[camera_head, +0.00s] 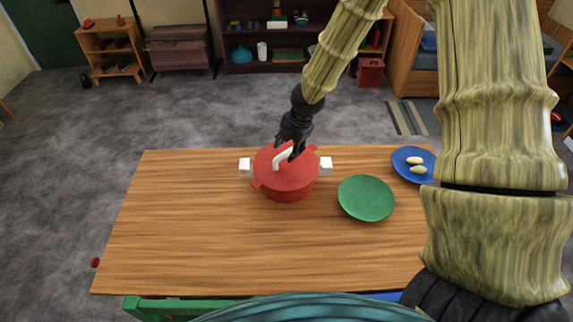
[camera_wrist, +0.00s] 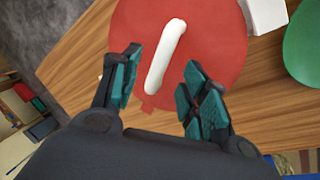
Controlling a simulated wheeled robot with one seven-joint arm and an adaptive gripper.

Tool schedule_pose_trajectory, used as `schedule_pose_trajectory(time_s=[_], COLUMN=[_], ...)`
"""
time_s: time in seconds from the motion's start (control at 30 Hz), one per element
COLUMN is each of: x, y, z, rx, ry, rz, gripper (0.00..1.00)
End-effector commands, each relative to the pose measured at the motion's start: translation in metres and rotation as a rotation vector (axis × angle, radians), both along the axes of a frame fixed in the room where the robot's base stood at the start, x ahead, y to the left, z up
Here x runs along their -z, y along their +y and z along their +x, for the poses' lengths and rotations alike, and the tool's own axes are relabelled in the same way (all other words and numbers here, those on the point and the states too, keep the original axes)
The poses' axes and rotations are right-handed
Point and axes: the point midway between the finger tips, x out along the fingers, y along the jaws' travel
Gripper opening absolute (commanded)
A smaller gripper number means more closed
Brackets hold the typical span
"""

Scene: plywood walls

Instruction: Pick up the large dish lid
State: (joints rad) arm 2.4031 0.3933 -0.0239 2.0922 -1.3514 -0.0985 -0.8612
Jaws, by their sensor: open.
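The large dish lid (camera_head: 297,175) is red and round with a white bar handle (camera_wrist: 166,56). It sits on a red pot (camera_head: 289,196) with white side grips, near the far edge of the wooden table. It also fills the upper middle of the wrist view (camera_wrist: 212,38). My gripper (camera_head: 292,153) is over the lid, close to the handle. In the wrist view my gripper (camera_wrist: 160,75) is open, with one finger on each side of the handle's near end. I cannot tell whether either finger touches the lid or handle.
A green plate (camera_head: 366,198) lies right of the pot. A blue plate (camera_head: 405,176) with two pale oval items lies further right. The left and front of the table (camera_head: 190,235) are clear. Green and blue chair backs (camera_head: 160,305) stand at the near edge.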

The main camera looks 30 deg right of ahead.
Motion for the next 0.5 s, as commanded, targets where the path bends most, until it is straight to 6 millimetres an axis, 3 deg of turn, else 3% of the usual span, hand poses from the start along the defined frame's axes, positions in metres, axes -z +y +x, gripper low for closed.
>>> schedule_pose_trajectory(time_s=[0.23,0.5], x=[0.032,0.044], y=[0.000,0.002], z=[0.009,0.014], rx=[-0.001,0.000], ry=[0.002,-0.001], rz=[-0.002,0.000], gripper=[0.45,0.45])
